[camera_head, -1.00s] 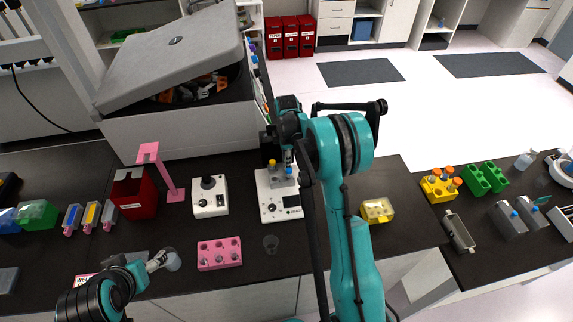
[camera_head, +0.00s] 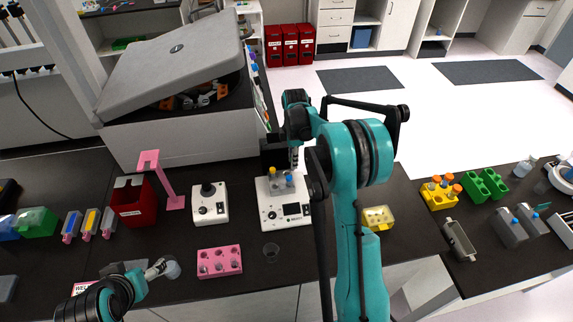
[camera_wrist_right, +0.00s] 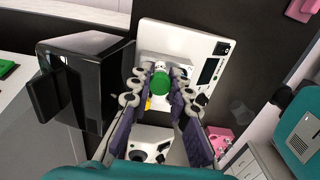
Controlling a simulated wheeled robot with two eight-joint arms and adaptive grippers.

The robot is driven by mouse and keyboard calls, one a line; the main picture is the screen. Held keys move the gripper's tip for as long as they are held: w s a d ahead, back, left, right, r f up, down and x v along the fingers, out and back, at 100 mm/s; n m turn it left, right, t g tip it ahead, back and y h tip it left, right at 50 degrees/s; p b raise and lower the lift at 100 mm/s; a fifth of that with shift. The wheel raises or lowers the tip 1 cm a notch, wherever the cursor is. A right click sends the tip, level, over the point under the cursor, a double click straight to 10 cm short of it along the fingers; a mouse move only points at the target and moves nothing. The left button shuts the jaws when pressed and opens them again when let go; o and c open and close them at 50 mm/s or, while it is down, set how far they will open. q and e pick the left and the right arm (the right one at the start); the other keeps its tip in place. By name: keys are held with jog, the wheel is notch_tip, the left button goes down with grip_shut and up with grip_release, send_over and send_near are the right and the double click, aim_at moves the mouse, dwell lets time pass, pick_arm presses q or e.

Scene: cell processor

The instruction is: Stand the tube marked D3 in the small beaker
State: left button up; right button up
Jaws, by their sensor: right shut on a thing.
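My right gripper (camera_wrist_right: 158,98) is shut on a green-capped tube (camera_wrist_right: 160,80), over the white instrument (camera_head: 285,213); no D3 marking is readable. In the head view the right gripper (camera_head: 294,158) is partly hidden behind my own arm, just above the instrument's tube block. A yellow-capped tube (camera_head: 272,173) and a blue-topped one (camera_head: 288,178) show there. The small clear beaker (camera_head: 271,251) stands on the dark bench in front of the instrument, and appears empty; it shows faintly in the right wrist view (camera_wrist_right: 240,109). My left gripper (camera_head: 163,268) is low at the left, its jaws unclear.
A pink rack (camera_head: 219,262) stands left of the beaker. A white joystick unit (camera_head: 209,204), a pink stand (camera_head: 172,185) and a red bin (camera_head: 132,202) are further left. A yellow box (camera_head: 378,218) is right of my right arm. The large lidded machine (camera_head: 185,137) stands behind.

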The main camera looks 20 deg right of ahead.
jog(key=s+d+r, duration=0.5)
jog(key=s+d, duration=0.1)
jog(key=s+a+f+b, duration=0.2)
jog(key=s+a, duration=0.6)
jog(key=a, duration=0.4)
jog(key=s+a+f+b, duration=0.3)
jog(key=s+a, duration=0.5)
jog(key=a, duration=0.4)
jog(key=shift+a+f, duration=0.25)
jog(key=shift+f, duration=0.45)
jog(key=shift+f, duration=0.1)
jog(key=shift+f+b, duration=2.4)
jog(key=shift+f, duration=0.15)
jog(key=shift+f+b, duration=1.2)
jog(key=shift+f, duration=0.25)
jog(key=o, duration=0.8)
jog(key=shift+o, duration=0.2)
